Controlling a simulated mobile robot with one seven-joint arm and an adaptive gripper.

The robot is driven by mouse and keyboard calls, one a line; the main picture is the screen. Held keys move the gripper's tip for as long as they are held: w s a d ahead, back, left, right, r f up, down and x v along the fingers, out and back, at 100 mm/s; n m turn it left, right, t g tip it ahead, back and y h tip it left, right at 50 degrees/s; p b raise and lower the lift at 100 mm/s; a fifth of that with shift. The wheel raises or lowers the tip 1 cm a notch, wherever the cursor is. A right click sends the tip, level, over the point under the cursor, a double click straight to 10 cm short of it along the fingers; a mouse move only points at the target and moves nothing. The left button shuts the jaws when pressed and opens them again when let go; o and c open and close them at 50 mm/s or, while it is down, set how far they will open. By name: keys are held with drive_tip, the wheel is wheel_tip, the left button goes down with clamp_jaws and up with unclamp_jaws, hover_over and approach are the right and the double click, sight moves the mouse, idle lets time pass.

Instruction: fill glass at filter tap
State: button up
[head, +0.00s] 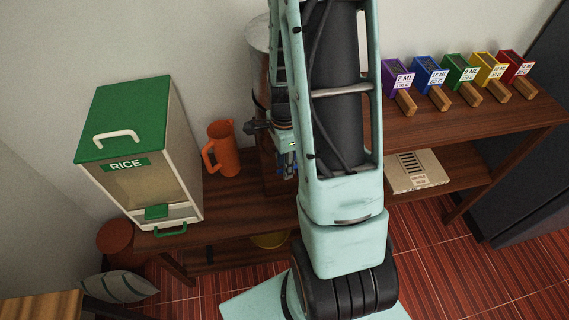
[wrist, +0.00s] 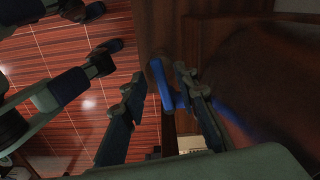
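My gripper (head: 287,160) is behind my arm in the head view, just right of the orange jug, mostly hidden. In the wrist view my gripper (wrist: 158,82) has its two dark fingers apart. A blue bar-like piece (wrist: 161,84) shows between them, nearer the right finger; I cannot tell if it touches, or whether it is the tap handle. A pale metal cylinder (head: 259,34), perhaps the filter, stands against the wall, mostly hidden by my arm. I cannot make out a glass in either view.
An orange jug (head: 222,150) and a green-topped rice dispenser (head: 125,120) stand left on the wooden shelf (head: 240,196). Several coloured scoop boxes (head: 430,74) line the right shelf, their wooden handles jutting forward. A pale box (head: 418,172) lies below. Red tiled floor (head: 440,260) is open at right.

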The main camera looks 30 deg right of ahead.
clamp_jaws()
idle(0.3)
drive_tip(key=shift+s+f+n+b, duration=0.1)
drive_tip(key=shift+s+n+b, duration=0.1)
drive_tip(key=shift+n+b, duration=0.25)
drive_tip(key=shift+s+n, duration=0.35)
drive_tip(key=shift+n, duration=0.4)
unclamp_jaws()
